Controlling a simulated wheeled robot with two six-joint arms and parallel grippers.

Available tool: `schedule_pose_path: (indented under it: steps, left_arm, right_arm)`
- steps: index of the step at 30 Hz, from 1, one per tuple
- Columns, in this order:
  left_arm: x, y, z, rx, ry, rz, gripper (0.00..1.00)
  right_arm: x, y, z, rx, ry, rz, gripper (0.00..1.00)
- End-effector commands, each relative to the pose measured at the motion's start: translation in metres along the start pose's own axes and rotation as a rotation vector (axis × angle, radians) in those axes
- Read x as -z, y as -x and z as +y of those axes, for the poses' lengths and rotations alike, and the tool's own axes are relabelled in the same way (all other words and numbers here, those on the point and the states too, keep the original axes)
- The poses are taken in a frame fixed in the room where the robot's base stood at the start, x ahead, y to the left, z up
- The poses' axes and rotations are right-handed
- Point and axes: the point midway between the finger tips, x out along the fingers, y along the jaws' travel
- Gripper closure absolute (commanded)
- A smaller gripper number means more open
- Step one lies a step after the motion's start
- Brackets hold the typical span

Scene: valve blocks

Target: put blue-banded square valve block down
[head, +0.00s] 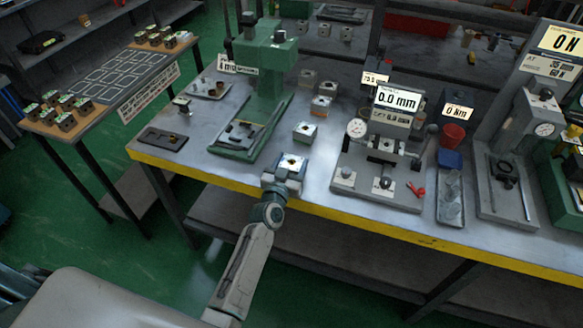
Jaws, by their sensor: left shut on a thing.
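My left gripper (286,178) reaches up from the bottom of the head view to the table's front edge. It is shut on a small square valve block (291,162). The block's light top with a dark centre hole faces up. Its sides are partly hidden by the gripper, and I cannot clearly make out a blue band. The block is at the front of the grey table (225,165); I cannot tell whether it touches the surface. My right gripper is not in view.
A similar block (305,131) stands just behind, with an orange-banded block (320,106) farther back. A green press (262,80) stands left. A gauge station (382,160) reading 0.0 mm stands right. A dark tray (163,139) lies at the left end. Bare table lies around the held block.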

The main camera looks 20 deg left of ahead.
Motion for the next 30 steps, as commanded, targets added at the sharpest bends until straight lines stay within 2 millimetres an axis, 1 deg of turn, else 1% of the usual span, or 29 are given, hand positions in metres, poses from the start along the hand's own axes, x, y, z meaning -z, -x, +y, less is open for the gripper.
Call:
schedule_pose_path:
  steps: [1,11,16,17,19,20,30]
  left_arm:
    - [-0.0036,-0.0004,-0.0003,0.001,-0.001,0.003,0.79]
    - [-0.0034,-0.0002,-0.0003,0.001,-0.002,0.003,0.79]
    - [-0.0093,-0.0002,-0.0003,0.001,-0.001,0.003,0.79]
    - [-0.0089,0.0002,-0.0002,0.0,0.0,0.0,0.36]
    - [-0.0086,0.0002,-0.0001,0.0,-0.001,0.0,0.22]
    - [-0.0086,0.0002,-0.0001,0.0,-0.001,0.0,0.2]
    - [-0.0086,0.0002,-0.0002,0.0,-0.001,0.0,0.2]
  right_arm:
    - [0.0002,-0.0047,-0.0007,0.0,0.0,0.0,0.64]
    - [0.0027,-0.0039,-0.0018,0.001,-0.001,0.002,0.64]
    - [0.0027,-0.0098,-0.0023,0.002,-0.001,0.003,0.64]
    - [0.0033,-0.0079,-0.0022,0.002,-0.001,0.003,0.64]
    - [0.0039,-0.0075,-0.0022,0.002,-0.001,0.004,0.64]
    - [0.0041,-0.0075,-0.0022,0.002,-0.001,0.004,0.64]
    - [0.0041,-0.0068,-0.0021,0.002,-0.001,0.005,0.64]
